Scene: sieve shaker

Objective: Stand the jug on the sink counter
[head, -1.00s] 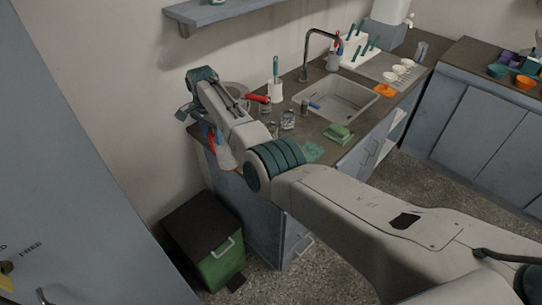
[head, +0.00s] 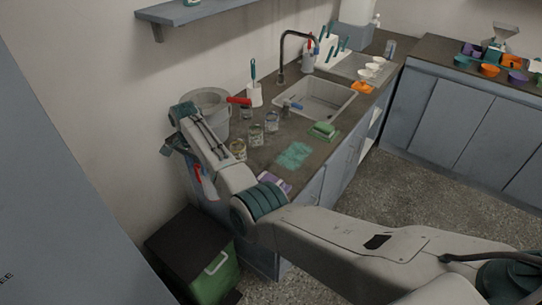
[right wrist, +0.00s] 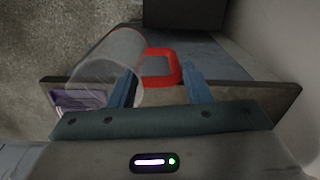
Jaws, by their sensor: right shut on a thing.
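The jug (right wrist: 105,68) is clear with a red handle (right wrist: 172,68). In the right wrist view its body lies tilted to the left of the handle. My right gripper (right wrist: 160,76) is shut on the handle, with a blue finger on either side. In the head view the jug (head: 208,183) hangs below my right gripper (head: 188,155), at the near left end of the sink counter (head: 225,168), partly hidden by my arm. The jug appears off the counter top, beside its end. My left gripper is not in view.
Several jars and cans (head: 256,135), a grey bucket (head: 209,101) and a green patch (head: 293,155) are on the counter. A purple item (head: 272,182) lies near its front edge. The sink (head: 318,97) is farther back. A green bin (head: 217,275) stands on the floor below.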

